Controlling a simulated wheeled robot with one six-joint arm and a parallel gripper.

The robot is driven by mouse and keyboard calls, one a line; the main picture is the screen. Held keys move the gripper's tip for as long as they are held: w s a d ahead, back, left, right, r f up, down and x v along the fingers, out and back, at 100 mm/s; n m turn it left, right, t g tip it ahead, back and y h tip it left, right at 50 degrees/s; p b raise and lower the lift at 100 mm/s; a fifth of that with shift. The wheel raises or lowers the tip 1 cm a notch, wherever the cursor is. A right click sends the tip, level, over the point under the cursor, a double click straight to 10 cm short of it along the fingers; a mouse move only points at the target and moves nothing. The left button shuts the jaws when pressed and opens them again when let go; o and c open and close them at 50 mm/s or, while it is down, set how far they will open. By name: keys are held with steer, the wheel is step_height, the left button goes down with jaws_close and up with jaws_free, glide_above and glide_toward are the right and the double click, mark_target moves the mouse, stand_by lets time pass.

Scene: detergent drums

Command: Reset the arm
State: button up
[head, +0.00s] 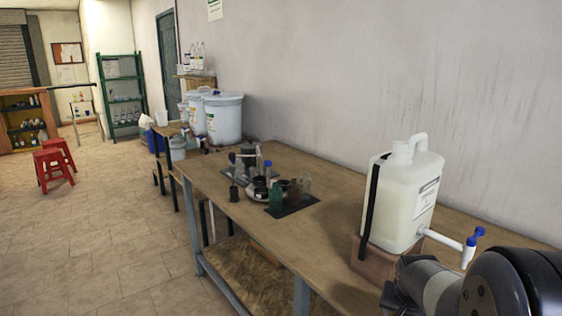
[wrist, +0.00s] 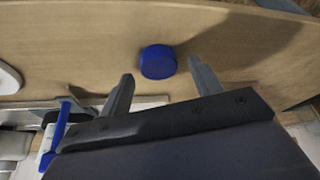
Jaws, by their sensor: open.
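My gripper (wrist: 160,69) shows in the wrist view with its two grey fingers spread apart. A round blue cap (wrist: 158,62) appears between the fingertips, against the wooden table top (wrist: 80,50). I see nothing touching the cap; its height relative to the fingers is hard to tell. In the head view my arm fills the lower right corner, and the fingers are not clearly visible there. The arm is just in front of a white jerrycan (head: 407,200) with a blue-handled spigot (head: 470,245).
The jerrycan stands on a brown block (head: 372,262) on the long table (head: 325,235). Bottles and a dark mat (head: 292,207) lie farther along it. Large white drums (head: 222,118) stand beyond. A spigot (wrist: 58,130) shows at the wrist view's lower left. Open floor lies left.

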steer(key=shift+x, duration=0.85)
steer(key=shift+s+r, duration=0.1)
steer(key=shift+r, duration=0.95)
steer(key=shift+f, duration=0.1)
